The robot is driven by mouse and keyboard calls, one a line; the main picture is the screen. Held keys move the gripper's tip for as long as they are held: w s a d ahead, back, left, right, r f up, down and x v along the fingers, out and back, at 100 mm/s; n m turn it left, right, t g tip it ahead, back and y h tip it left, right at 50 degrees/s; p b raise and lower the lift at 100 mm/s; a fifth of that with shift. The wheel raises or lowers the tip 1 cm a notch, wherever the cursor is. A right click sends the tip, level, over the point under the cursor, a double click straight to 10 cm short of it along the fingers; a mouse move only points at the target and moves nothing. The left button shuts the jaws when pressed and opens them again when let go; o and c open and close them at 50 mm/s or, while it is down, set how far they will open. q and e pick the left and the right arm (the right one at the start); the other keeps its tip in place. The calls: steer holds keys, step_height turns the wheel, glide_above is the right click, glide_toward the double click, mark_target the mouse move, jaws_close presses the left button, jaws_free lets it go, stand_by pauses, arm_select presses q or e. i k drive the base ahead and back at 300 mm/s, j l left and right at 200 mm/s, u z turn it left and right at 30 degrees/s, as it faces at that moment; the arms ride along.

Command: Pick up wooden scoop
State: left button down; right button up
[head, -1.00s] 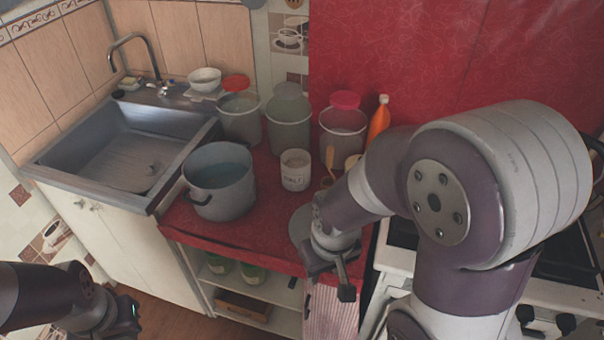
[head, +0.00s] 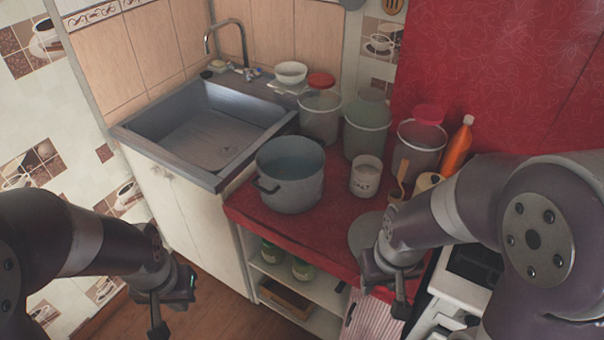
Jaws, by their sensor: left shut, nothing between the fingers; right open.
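The wooden scoop (head: 401,174) stands nearly upright at the back of the red counter in the head view, its pale handle showing. Its lower end is hard to make out beside small containers. My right gripper (head: 384,292) is open and points down near the counter's front edge, in front of the scoop and apart from it. My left gripper (head: 168,314) is shut and empty, low at the left, over the floor and away from the counter.
A large grey pot (head: 290,188) and a white salt jar (head: 366,176) stand left of the scoop. Lidded containers (head: 418,148) and an orange bottle (head: 457,146) stand behind. A sink (head: 210,130) is at left, a white stove (head: 452,292) at right.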

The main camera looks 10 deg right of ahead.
mark_target(394, 194)
steer(key=i+j+z, duration=0.4)
steer(key=i, duration=0.15)
steer(key=i+j+z, duration=0.4)
steer(key=i+j, duration=0.05)
steer(key=j, duration=0.1)
